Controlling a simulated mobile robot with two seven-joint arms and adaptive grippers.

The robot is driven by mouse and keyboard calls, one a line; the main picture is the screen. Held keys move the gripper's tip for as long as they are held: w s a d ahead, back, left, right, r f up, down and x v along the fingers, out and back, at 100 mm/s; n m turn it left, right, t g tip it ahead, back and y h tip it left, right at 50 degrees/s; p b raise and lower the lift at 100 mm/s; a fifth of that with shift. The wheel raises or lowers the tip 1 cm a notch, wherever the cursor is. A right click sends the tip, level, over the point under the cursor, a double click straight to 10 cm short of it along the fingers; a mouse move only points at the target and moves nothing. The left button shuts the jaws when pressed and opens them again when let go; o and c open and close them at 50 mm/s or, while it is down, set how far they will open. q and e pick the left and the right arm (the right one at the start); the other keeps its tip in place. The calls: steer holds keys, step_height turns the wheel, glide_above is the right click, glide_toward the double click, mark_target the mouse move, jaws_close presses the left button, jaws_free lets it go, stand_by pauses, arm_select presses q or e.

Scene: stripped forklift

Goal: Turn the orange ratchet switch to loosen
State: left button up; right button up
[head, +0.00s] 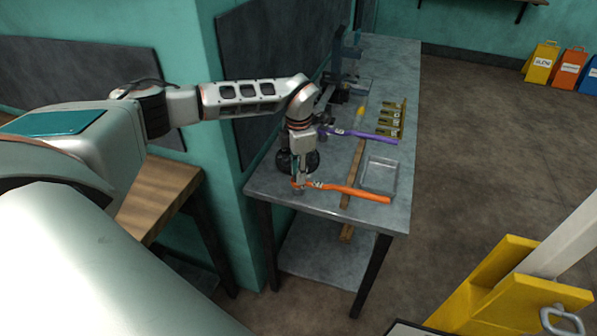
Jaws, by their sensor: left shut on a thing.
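The orange ratchet (355,190) lies along the near end of the grey workbench (400,85), with its head at the left and its handle reaching right. My left gripper (299,184) points down at the ratchet's head end and is shut on it. The gripper partly hides the head, and the switch is too small to make out. A purple ratchet (370,137) lies farther back on the bench, roughly parallel. My right gripper is not in view.
A metal tray (379,174) sits right of the arm, behind the orange handle. Yellow forklift parts (510,290) are at the lower right. Open floor lies right of the bench.

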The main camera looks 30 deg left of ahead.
arm_select(q)
steer(key=n, duration=1.2)
steer(key=shift+n, duration=2.2)
steer(key=o, duration=1.1)
step_height(320, 180, up, 12)
